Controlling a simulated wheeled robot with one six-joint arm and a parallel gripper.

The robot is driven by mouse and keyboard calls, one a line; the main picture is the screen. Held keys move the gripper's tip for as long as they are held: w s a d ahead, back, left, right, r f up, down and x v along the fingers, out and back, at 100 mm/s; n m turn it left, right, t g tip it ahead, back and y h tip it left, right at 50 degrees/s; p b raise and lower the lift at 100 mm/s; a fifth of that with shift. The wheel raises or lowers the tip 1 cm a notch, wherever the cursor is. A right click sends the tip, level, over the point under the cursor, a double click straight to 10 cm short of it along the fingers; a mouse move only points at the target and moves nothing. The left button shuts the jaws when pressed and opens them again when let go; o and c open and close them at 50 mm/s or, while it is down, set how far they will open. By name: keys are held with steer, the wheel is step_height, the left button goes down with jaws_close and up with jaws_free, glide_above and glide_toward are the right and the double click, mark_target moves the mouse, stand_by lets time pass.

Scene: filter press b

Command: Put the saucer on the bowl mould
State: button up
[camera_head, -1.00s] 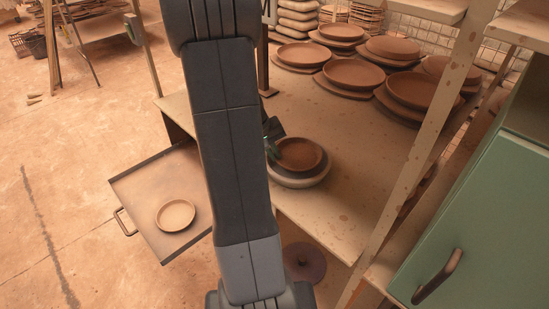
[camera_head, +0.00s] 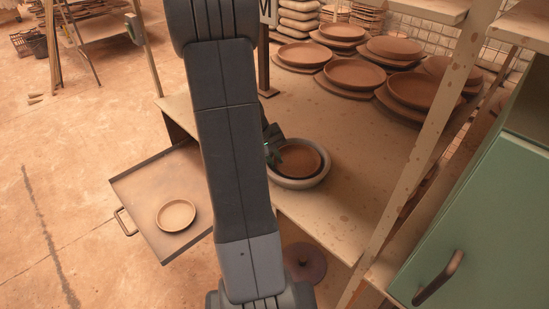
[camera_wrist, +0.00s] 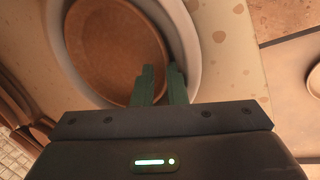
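A brown clay saucer (camera_head: 300,158) is at the pale round bowl mould (camera_head: 318,178) on the table, with the mould's rim showing around its right side. In the wrist view the saucer (camera_wrist: 115,45) fills the upper left, inside the white mould rim (camera_wrist: 186,45). My gripper (camera_head: 272,152) is at the saucer's left edge. Its green fingers (camera_wrist: 160,87) stand close on either side of the saucer's rim and appear shut on it. Whether the saucer bears on the mould's inside is hidden.
Another small saucer (camera_head: 175,214) lies on a pulled-out tray (camera_head: 150,185) at left. Several brown dishes on round boards (camera_head: 352,74) stand at the table's back. A shelf post (camera_head: 425,140) and a green cabinet (camera_head: 480,220) bound the right.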

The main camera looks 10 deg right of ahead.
steer(key=v, duration=1.1)
steer(key=shift+r, duration=0.4)
steer(key=shift+s+a, duration=0.1)
